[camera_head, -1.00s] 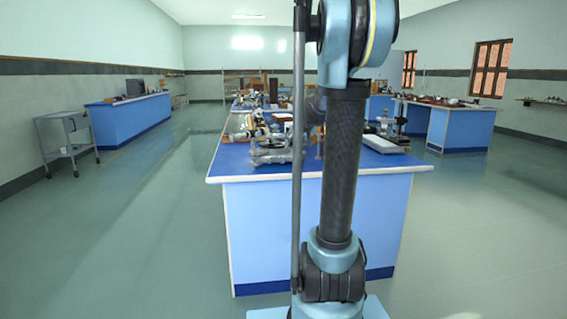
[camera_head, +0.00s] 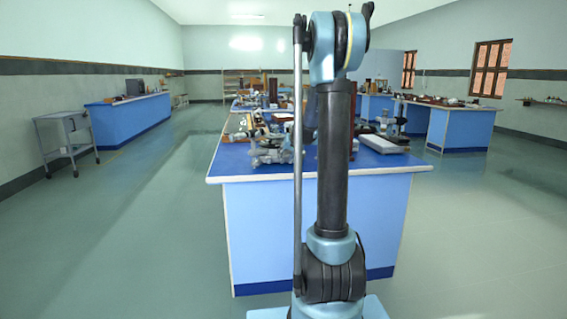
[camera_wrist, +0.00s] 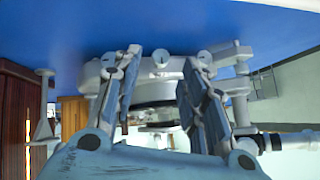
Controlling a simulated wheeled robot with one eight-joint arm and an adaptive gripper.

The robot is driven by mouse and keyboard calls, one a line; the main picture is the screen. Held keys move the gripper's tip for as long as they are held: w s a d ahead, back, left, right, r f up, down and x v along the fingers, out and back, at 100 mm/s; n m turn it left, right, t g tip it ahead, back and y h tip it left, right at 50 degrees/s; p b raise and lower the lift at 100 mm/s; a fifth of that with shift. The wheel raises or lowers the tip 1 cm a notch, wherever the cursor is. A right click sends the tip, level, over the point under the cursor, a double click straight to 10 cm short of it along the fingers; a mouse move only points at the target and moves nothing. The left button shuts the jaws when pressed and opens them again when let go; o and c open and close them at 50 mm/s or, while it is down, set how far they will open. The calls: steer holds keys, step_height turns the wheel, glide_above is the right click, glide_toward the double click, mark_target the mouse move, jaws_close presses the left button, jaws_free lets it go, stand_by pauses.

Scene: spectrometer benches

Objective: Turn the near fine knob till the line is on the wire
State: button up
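A grey spectrometer (camera_head: 268,152) stands on the near blue bench, left of my arm in the head view and partly hidden by it. In the wrist view, the picture is upside down and the pale grey metalwork of the instrument (camera_wrist: 172,68) spans behind my fingers. A small round knob-like part (camera_wrist: 161,59) shows between the fingertips, and another (camera_wrist: 204,58) is to its right. I cannot tell which is the near fine knob. My gripper (camera_wrist: 160,80) is open, with a wide gap between its fingers and nothing held. The line and wire are not visible.
The blue bench top (camera_head: 232,169) is clear at its front left edge. A white flat box (camera_head: 380,144) lies on the right side. A brown wooden piece (camera_wrist: 15,115) is at the left of the wrist view. The floor around the bench is free.

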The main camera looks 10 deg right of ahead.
mark_target(283, 160)
steer(key=shift+x, duration=2.1)
jaws_close()
